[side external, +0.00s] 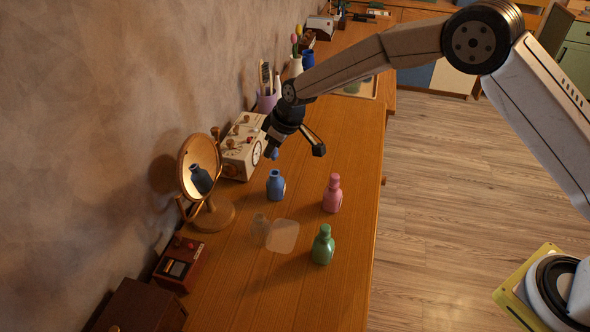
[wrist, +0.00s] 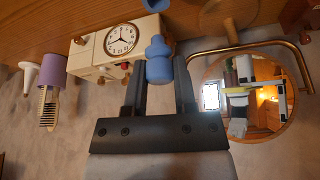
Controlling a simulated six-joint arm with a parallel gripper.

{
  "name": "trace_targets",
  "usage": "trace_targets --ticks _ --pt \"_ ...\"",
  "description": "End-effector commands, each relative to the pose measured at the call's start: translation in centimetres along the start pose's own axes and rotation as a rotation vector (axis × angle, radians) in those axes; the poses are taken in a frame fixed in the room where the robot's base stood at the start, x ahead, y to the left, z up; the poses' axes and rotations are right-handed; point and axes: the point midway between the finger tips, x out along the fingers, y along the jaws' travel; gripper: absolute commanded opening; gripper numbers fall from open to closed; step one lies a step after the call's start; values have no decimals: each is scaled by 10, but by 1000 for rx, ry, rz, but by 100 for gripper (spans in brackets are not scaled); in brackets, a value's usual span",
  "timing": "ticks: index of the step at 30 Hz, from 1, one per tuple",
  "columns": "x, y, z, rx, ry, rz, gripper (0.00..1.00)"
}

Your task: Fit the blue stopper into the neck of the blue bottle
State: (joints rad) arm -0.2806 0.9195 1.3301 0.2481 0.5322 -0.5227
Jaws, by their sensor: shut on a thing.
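The blue stopper (wrist: 158,62) is held between the two dark fingers of my gripper (wrist: 158,70) in the wrist view. In the side view my gripper (side external: 270,150) is above the table, and a small bit of blue shows by its tips. The blue bottle (side external: 275,186) stands upright on the table, with its open neck just below my gripper tips in the picture. A gap shows between the stopper and the bottle. In the wrist view only a blue piece, likely the bottle (wrist: 158,4), shows at the top edge.
A pink bottle (side external: 332,194) and a green bottle (side external: 322,246) stand to the right and front. A clear glass item (side external: 281,236) is in front. A round mirror (side external: 184,166) and cream clock box (side external: 239,150) stand left, by the wall. A red box (side external: 180,264) sits front left.

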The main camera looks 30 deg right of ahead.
Motion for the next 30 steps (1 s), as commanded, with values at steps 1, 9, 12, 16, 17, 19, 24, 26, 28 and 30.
trace_targets --ticks 1,9,12,16,17,19,24,26,28,30 --pt "4 0 2 0 0 0 0" --pt "20 0 8 0 1 0 0" --pt "24 0 10 0 0 -1 0" --pt "28 0 11 0 0 0 0" --pt "28 0 12 0 0 0 0" --pt "29 0 12 0 0 0 0" --pt "29 0 12 0 1 0 0" --pt "29 0 12 0 1 0 0" --pt "29 0 12 0 1 0 0" --pt "29 0 12 0 0 0 0"
